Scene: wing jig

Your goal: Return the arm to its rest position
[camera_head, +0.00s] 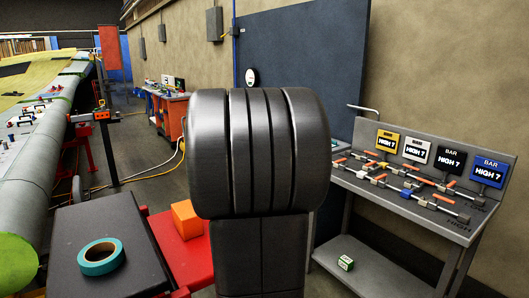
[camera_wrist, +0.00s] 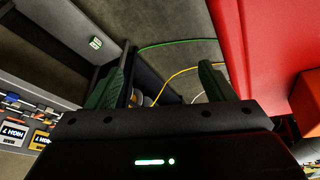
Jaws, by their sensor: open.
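My own arm's dark, rounded link fills the middle of the head view and hides what lies behind it; my gripper does not show there. In the wrist view my gripper (camera_wrist: 163,88) shows two dark green fingers set wide apart. It is open, and nothing is between the fingers except the view of the floor, a green cable and a yellow cable (camera_wrist: 178,80) beyond. A dark bin-like shape with some round items shows beside the left finger.
A grey rack (camera_head: 415,198) with bars and HIGH 7 signs stands right; a small green box (camera_head: 346,263) lies on its lower shelf. Front left are a dark table top (camera_head: 140,235) with teal tape (camera_head: 101,257), and an orange block (camera_head: 186,219) on a red surface. A long wing jig runs along the left.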

